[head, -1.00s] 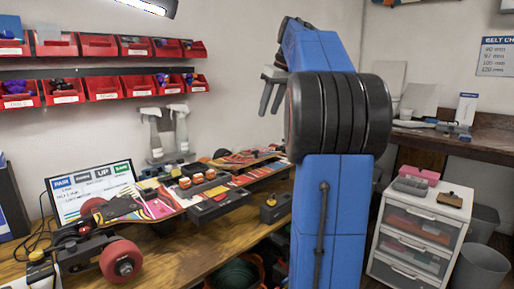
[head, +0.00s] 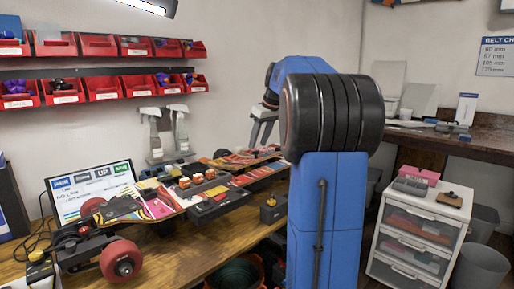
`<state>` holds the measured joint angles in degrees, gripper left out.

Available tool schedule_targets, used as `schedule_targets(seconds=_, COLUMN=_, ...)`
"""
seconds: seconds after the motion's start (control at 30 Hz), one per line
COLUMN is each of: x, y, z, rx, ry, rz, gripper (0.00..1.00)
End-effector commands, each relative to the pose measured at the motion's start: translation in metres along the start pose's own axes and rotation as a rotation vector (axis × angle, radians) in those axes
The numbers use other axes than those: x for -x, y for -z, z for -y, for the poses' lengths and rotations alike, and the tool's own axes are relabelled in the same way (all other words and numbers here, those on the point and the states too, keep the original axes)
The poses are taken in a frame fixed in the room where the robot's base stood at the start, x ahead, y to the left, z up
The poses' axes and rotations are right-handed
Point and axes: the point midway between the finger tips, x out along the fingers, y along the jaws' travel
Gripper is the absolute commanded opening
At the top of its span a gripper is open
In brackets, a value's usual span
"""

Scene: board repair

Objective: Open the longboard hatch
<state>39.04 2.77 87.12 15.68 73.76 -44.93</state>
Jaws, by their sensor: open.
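Small orange-topped parts (head: 197,180) rest on the board. My gripper (head: 259,135) is open and empty, pointing down above the right part of the board. My blue arm hides what lies behind it on the right.
A laptop-like screen (head: 92,188) stands behind the board. Two spray bottles (head: 167,135) stand at the wall under red bins (head: 105,88). A white drawer unit (head: 420,235) stands at right.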

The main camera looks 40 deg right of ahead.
Motion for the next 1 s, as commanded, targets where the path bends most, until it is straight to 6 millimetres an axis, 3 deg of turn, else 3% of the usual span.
schedule_targets(seconds=0.23, x=-0.026, y=0.0, z=0.0, rx=0.0, ry=0.001, rz=0.001, gripper=0.41)
schedule_targets(seconds=0.6, x=-0.03, y=0.0, z=0.0, rx=-0.001, ry=0.0, rz=0.0, gripper=0.41)
schedule_targets(seconds=0.8, x=-0.03, y=0.0, z=0.0, rx=-0.001, ry=0.0, rz=0.0, gripper=0.0)
schedule_targets(seconds=1.0, x=-0.03, y=0.0, z=0.0, rx=0.0, ry=0.0, rz=0.001, gripper=0.0)
